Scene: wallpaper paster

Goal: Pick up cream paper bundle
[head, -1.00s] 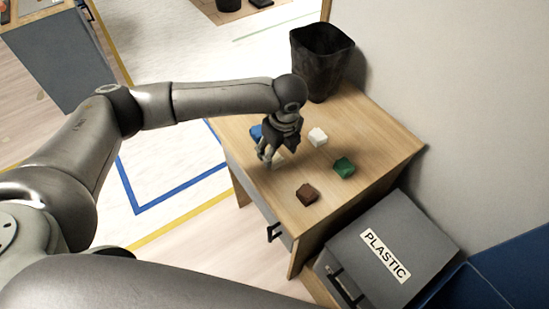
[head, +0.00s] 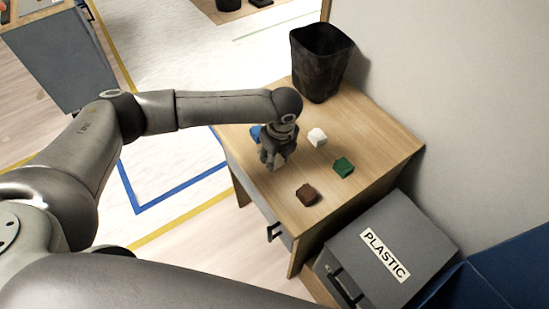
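My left gripper (head: 272,162) is low over the left part of the wooden desk top, pointing down. Its fingers are small and dark here, and I cannot tell whether they are open or shut on something. My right gripper is not in view.
On the desk (head: 385,135) lie a blue bundle (head: 255,132) partly behind the gripper, a green bundle (head: 344,166) and a brown bundle (head: 307,194). A black bin (head: 320,65) stands at the back. A grey box labelled PLASTIC (head: 385,255) is beside the desk.

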